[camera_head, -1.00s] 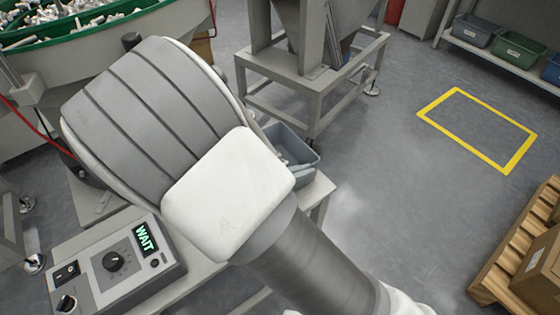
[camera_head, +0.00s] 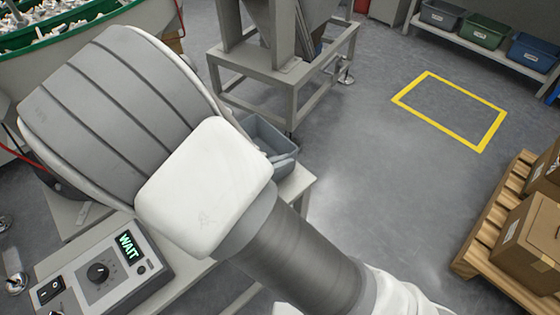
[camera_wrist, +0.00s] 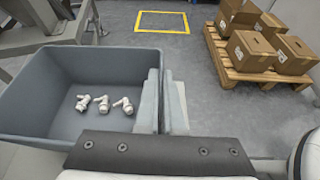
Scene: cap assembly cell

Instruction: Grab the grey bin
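The grey bin (camera_wrist: 50,100) fills the left of the wrist view, with three whitish fittings (camera_wrist: 102,103) on its floor. My gripper (camera_wrist: 162,95) is at its right wall, one finger inside the bin and one outside, with the wall pinched between them. In the head view the grey bin (camera_head: 262,135) shows beyond my wrist, at the far end of the light table (camera_head: 290,190). My arm hides part of it, and I cannot tell whether its base touches the table.
A control box (camera_head: 105,270) reading WAIT sits on the table's near part. A machine frame (camera_head: 285,75) stands behind the bin. A yellow floor rectangle (camera_head: 450,108) is empty. A pallet with cartons (camera_head: 530,240) is at right; a shelf with bins (camera_head: 485,30) is at back right.

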